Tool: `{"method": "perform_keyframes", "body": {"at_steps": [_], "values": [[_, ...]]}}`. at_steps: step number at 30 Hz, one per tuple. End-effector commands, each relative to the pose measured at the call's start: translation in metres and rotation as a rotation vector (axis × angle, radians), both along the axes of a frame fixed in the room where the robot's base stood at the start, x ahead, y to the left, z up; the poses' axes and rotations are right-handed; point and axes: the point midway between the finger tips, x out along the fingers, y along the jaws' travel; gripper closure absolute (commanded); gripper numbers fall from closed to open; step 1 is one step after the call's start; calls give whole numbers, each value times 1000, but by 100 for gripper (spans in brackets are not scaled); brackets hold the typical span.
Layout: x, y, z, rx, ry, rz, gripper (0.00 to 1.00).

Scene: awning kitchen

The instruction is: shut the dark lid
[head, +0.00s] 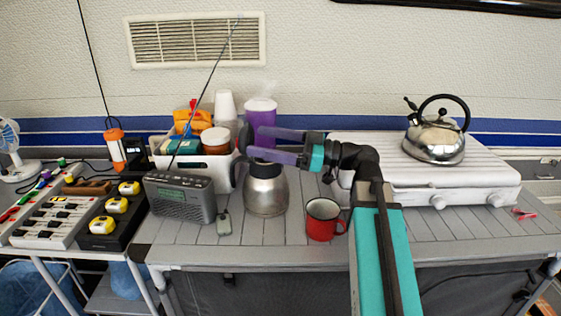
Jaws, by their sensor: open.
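A steel jug (265,191) stands on the slatted table, left of centre. A dark flap, which looks like its lid (243,138), stands raised at the jug's upper left. A dark handle (236,174) shows at the jug's left side. My gripper (256,142) is open above the jug, its two purple fingers pointing left, one above the other. The fingertips are close to the raised lid; I cannot tell whether they touch it. The lower finger and the wrist hide part of the jug's top and the lid's hinge.
A grey radio (180,196) with a long aerial stands left of the jug, with a white caddy (200,160) behind it. A purple cup (261,115) is behind my fingers. A red mug (324,220) stands right of the jug, and a kettle (434,138) sits on the white stove (400,184).

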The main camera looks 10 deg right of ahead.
Motion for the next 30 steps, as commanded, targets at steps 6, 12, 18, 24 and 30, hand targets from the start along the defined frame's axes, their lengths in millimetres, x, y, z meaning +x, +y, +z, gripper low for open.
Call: {"method": "perform_keyframes", "body": {"at_steps": [6, 12, 18, 24, 30], "values": [[-26, -1, 2, 0, -1, 0, 17], [-47, -2, 4, 0, -1, 1, 17], [-48, -4, 1, 0, -3, 1, 17], [-53, -4, 2, 0, -3, 1, 17], [-58, -5, 3, 0, -3, 1, 17]]}}
